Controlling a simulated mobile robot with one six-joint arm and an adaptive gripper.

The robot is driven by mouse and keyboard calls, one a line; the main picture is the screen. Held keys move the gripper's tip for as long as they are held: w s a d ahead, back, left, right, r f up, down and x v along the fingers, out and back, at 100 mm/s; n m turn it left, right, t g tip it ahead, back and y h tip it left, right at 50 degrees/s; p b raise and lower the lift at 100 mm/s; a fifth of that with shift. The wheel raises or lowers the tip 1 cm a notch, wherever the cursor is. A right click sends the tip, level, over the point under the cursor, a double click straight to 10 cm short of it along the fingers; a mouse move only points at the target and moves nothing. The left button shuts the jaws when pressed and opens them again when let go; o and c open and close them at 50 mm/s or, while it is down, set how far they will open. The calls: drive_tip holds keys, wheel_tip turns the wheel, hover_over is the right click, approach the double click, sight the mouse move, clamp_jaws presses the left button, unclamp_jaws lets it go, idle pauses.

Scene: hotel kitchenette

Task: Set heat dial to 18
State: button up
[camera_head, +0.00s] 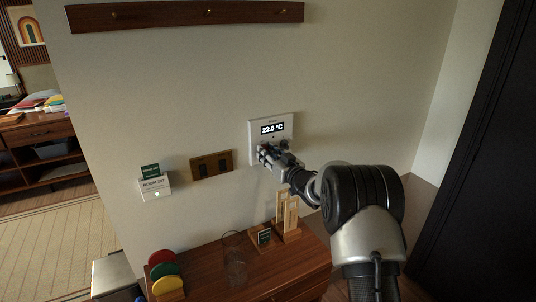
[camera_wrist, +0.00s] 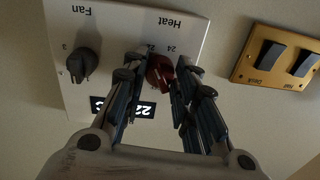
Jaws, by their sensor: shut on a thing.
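A white wall thermostat panel (camera_head: 284,121) hangs on the wall, its display (camera_head: 272,128) reading 22.0 °C. In the wrist view the panel (camera_wrist: 110,40) appears upside down, with the display (camera_wrist: 140,108) partly hidden behind my fingers. The dark red heat dial (camera_wrist: 160,72) sits under the word Heat, with a number 24 beside it. The black fan dial (camera_wrist: 84,65) is to its left. My gripper (camera_wrist: 153,78) is shut on the heat dial, one finger on each side. It also shows at the panel's lower part in the head view (camera_head: 266,152).
A brass switch plate (camera_head: 212,165) with two dark rockers is left of the panel; it also shows in the wrist view (camera_wrist: 277,60). A key-card holder (camera_head: 154,186) is further left. Below, a wooden cabinet (camera_head: 205,268) carries a glass (camera_head: 235,262), coloured discs (camera_head: 165,272) and a wooden stand (camera_head: 287,218).

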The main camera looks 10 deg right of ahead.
drive_tip(key=shift+n+b, duration=0.4)
drive_tip(key=shift+b, duration=0.05)
drive_tip(key=n+b, duration=0.3)
drive_tip(key=shift+f+n, duration=0.1)
drive_tip(key=shift+n, duration=0.3)
drive_tip(key=shift+c, duration=0.2)
drive_tip(key=shift+r+n+h+b, duration=0.15)
drive_tip(key=shift+n+h+b, duration=0.3)
drive_tip(key=shift+n+b, duration=2.2)
drive_tip(key=shift+r+n+h+b, duration=0.1)
drive_tip(key=shift+n+h+b, duration=0.5)
drive_tip(key=shift+n, duration=3.85)
drive_tip(key=o, duration=1.1)
